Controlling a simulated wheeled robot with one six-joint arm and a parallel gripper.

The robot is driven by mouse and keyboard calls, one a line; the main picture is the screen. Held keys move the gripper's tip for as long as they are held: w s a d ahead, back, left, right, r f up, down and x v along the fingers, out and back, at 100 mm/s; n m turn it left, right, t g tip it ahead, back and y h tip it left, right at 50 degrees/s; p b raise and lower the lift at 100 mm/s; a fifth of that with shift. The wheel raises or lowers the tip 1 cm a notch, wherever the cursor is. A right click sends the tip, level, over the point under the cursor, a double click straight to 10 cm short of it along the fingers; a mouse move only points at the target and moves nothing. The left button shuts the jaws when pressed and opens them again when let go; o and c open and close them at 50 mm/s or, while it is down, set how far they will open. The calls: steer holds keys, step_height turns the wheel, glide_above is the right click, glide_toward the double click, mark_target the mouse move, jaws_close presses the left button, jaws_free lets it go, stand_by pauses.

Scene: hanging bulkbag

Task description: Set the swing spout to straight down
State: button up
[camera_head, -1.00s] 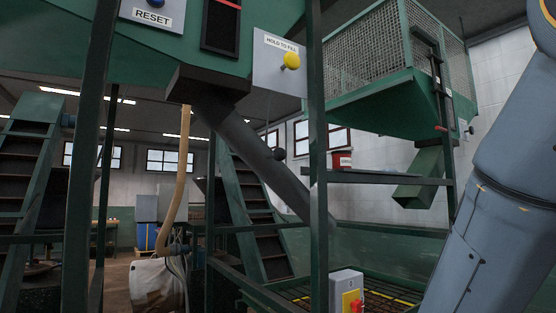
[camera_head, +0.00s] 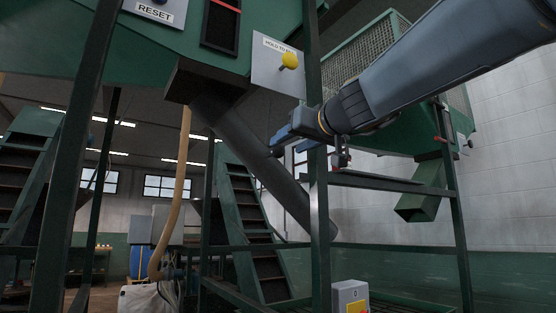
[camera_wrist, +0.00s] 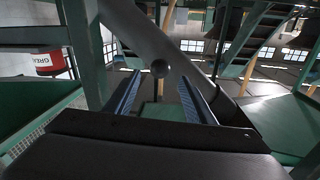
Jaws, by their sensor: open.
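The swing spout (camera_head: 250,150) is a long grey tube under the green hopper. It slants down to the right and is not vertical. It also crosses the wrist view (camera_wrist: 140,30) diagonally. A round dark knob (camera_wrist: 160,68) shows in front of the spout in the wrist view, between my fingertips or just beyond them; I cannot tell which. My gripper (camera_head: 275,146) reaches in from the right at the spout's middle and hides the knob in the head view. In the wrist view my gripper (camera_wrist: 160,82) has its two fingers wide apart, with nothing clamped.
A green post (camera_head: 319,200) stands close to my gripper, with a shelf rail (camera_head: 375,181) beside it. A yellow button (camera_head: 289,60) is above. A red grease bucket (camera_wrist: 48,62) shows left in the wrist view. A control box (camera_head: 350,297) is below.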

mark_target(280, 150)
steer(key=p+x, duration=0.2)
steer(key=x, duration=0.5)
steer(key=shift+w+a, duration=0.1)
steer(key=shift+w, duration=0.1)
steer(key=shift+c, duration=0.4)
jaws_close()
steer(key=shift+f, duration=0.1)
